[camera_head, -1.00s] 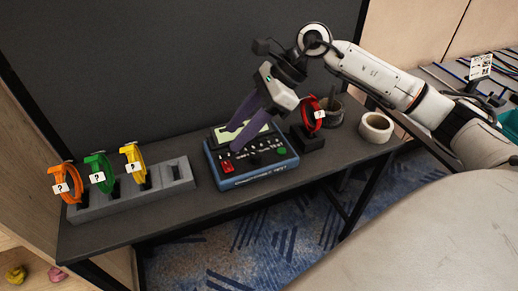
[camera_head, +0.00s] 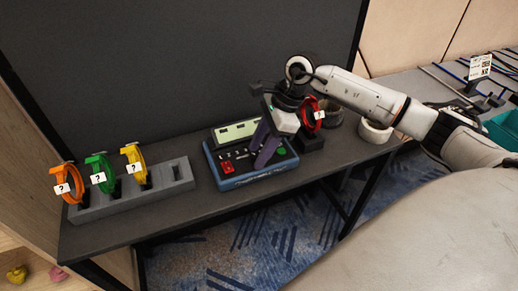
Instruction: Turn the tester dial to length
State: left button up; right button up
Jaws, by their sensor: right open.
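The cable tester (camera_head: 232,180) is a blue box with a dark panel on the grey table. It has a pale green screen (camera_head: 236,131), a red part (camera_head: 227,168) at the front left and a green button (camera_head: 281,151) at the right. My right gripper (camera_head: 257,160) is over the right half of the panel, its purple fingers pointing down and open. The fingers cover the middle of the panel, so the dial is hidden or too small to make out. I cannot tell whether the fingertips touch the panel. My left gripper is not in view.
A grey rack (camera_head: 130,204) left of the tester holds orange (camera_head: 66,182), green (camera_head: 100,174) and yellow (camera_head: 136,163) cable loops with "?" tags. A red loop (camera_head: 310,114) stands right behind my gripper. A tape roll (camera_head: 375,131) lies farther right. The table front is clear.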

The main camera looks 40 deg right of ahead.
jog(key=shift+f, duration=0.15)
jog(key=c, duration=1)
